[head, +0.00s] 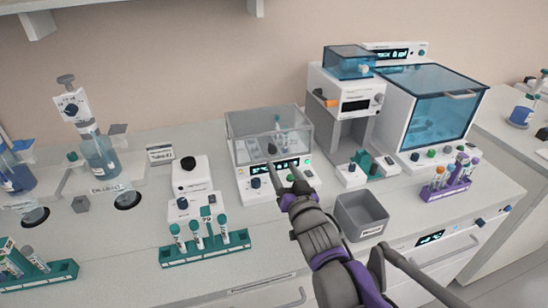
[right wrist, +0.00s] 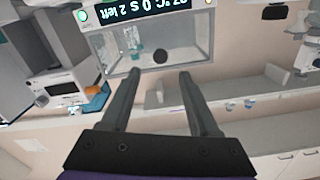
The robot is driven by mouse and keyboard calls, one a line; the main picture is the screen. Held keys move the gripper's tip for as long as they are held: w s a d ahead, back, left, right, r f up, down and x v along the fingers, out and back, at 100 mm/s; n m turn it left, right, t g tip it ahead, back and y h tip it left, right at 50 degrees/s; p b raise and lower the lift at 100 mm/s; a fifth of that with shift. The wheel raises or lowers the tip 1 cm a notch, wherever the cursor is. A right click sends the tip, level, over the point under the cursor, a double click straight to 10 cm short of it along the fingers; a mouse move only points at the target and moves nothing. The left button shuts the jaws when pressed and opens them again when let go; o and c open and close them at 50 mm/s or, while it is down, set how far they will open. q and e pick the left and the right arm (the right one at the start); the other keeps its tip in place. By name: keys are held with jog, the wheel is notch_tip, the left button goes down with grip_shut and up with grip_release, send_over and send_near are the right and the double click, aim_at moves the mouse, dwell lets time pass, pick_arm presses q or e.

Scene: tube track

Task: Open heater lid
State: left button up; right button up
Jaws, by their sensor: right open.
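The heater (head: 246,188) is a white box with a lit display on its front, in the middle of the bench. Its clear grey lid (head: 245,128) sits down over the top, and a small pale item shows inside. My right gripper (head: 284,168) is open in front of the heater, close to its front panel; I cannot tell whether it touches. In the right wrist view the open fingers (right wrist: 158,75) point toward the heater display (right wrist: 150,14) and the clear lid (right wrist: 185,40), with nothing between them. My left gripper is not in view.
A grey open bin (head: 362,216) stands right of my right arm. A teal tube rack (head: 205,248) is front left. A white machine with a blue lid (head: 440,105) and a purple-tube rack (head: 447,182) stand right. A white device (head: 190,178) is left of the heater.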

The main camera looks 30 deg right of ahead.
aim_at(273, 151)
jog(key=x, duration=0.7)
jog(key=shift+b, duration=0.35)
grip_shut()
dwell(1.0)
